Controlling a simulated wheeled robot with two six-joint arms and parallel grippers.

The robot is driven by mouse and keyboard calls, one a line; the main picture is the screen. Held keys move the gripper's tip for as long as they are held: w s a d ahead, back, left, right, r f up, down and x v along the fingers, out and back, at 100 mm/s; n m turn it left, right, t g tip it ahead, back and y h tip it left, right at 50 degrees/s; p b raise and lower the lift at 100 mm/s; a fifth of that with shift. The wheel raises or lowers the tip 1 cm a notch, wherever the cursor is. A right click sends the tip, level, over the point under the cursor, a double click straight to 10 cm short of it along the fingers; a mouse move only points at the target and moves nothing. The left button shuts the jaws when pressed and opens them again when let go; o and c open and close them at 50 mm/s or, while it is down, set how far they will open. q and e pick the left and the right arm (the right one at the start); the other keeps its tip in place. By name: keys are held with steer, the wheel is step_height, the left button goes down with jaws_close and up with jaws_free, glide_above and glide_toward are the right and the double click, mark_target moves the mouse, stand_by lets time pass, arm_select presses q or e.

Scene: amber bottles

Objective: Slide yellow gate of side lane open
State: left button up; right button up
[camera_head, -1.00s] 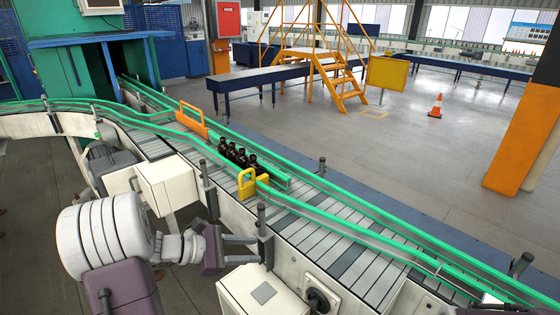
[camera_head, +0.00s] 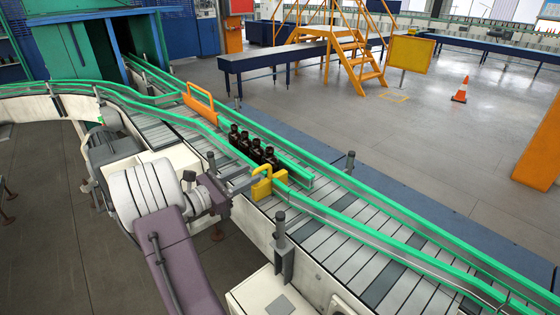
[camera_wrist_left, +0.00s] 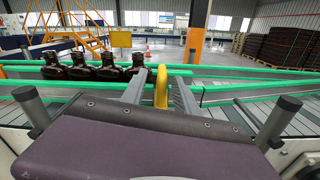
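The yellow gate (camera_head: 262,188) has a looped handle and stands at the near rail of the conveyor, just in front of the row of amber bottles (camera_head: 254,147). My left gripper (camera_head: 246,183) is at the gate, its fingers reaching toward the handle. In the left wrist view the yellow handle (camera_wrist_left: 160,88) shows between the two fingers of my left gripper (camera_wrist_left: 160,90), which are open and appear apart from it. The lower part of the gate is hidden behind the gripper body. My right gripper is not in view.
An orange gate (camera_head: 198,103) stands farther up the conveyor. Green rails (camera_head: 350,212) edge the lanes. Dark posts (camera_head: 280,232) rise along the near side, close to my left arm. The conveyor slats (camera_head: 375,270) to the right are empty.

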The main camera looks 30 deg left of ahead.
mark_target(264, 166)
arm_select(q)
steer(key=shift+w+d+r, duration=0.2)
steer(key=shift+d, duration=0.05)
steer(key=x, duration=0.8)
steer(key=shift+d, duration=0.1)
steer(key=shift+f, duration=0.1)
steer(key=c, duration=0.7)
jaws_close()
